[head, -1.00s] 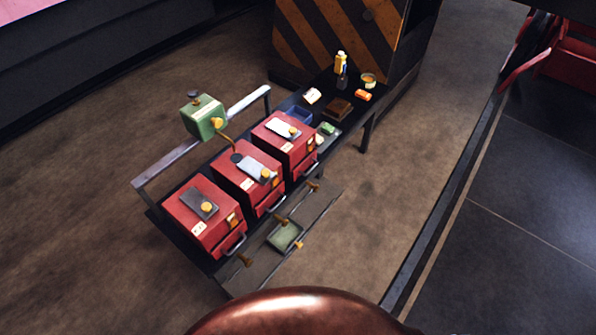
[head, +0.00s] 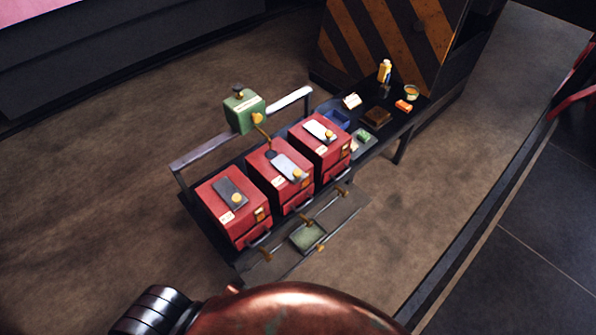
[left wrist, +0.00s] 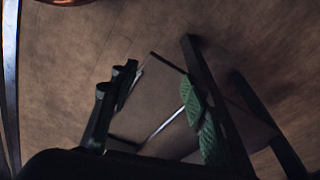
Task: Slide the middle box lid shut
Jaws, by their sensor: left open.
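The middle red box (head: 267,179) stands between two similar red boxes on a dark bench. Its silver sliding lid (head: 286,165) with a brass knob (head: 297,174) lies on top, set toward the front edge. A dark round spot (head: 271,154) shows on the box top behind the lid, under a brass spout; I cannot tell whether it is an opening. My left gripper (left wrist: 155,100) is open and empty in the left wrist view, its green-padded fingers apart above a blurred dark panel. It is far from touching the lid, as no box shows between the fingers. My right gripper is in no view.
A green tank (head: 244,112) with a brass tap sits above a rail behind the boxes. A low front shelf (head: 337,214) carries brass fittings and a green tray (head: 308,237). Small items and a blue bin (head: 338,120) stand at the bench's far end.

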